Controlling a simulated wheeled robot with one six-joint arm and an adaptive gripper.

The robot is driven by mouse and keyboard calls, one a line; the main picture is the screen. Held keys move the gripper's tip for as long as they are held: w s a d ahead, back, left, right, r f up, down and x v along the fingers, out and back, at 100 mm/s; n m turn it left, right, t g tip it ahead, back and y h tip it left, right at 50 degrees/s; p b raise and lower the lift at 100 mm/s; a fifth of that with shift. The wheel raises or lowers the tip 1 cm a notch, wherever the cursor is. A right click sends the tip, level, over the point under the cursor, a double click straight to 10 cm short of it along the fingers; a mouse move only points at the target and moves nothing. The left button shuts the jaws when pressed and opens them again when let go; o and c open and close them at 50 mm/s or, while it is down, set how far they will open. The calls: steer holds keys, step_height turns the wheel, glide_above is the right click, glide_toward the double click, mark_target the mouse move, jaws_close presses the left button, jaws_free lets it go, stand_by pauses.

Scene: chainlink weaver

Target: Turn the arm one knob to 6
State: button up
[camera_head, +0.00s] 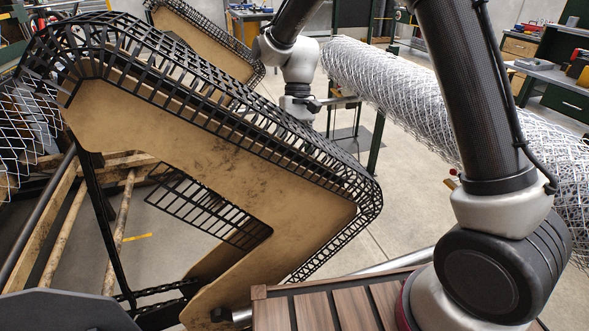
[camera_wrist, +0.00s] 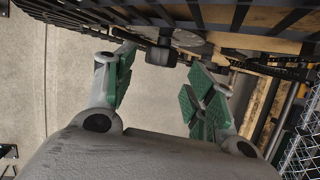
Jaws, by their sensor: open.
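My gripper (camera_wrist: 160,75) is open in the wrist view, its two green-padded fingers apart with nothing between them. Just beyond the fingertips, around the middle of the gap, is a dark cylindrical piece (camera_wrist: 160,55) on a short shaft; it may be the knob, but I cannot tell for sure. No number or pointer mark is readable. In the head view my gripper (camera_head: 333,101) is small and partly hidden by my wrist, beside the right side of the large tan machine arm (camera_head: 215,155) with its black mesh guard. No knob is clear there.
The black mesh guard (camera_head: 190,95) runs close by my gripper. A long roll of chain-link mesh (camera_head: 395,90) lies behind my arm at the right. Benches stand at the back. Concrete floor (camera_wrist: 80,80) shows below my gripper.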

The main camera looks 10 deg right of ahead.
steer(key=x, duration=0.4)
steer(key=shift+f, duration=0.1)
steer(key=c, duration=1)
steer(key=shift+o, duration=0.2)
steer(key=shift+a, duration=0.1)
steer(key=shift+s+a+m+t+h, duration=0.1)
steer(key=shift+m+t+h, duration=0.1)
steer(key=shift+h, duration=0.85)
steer(key=shift+a+m+t+h, duration=0.1)
steer(key=shift+m+t+h, duration=0.1)
steer(key=shift+h, duration=0.8)
steer(key=shift+a+m+t+h, duration=0.15)
steer(key=shift+m+t+h, duration=0.05)
steer(key=shift+h, duration=0.85)
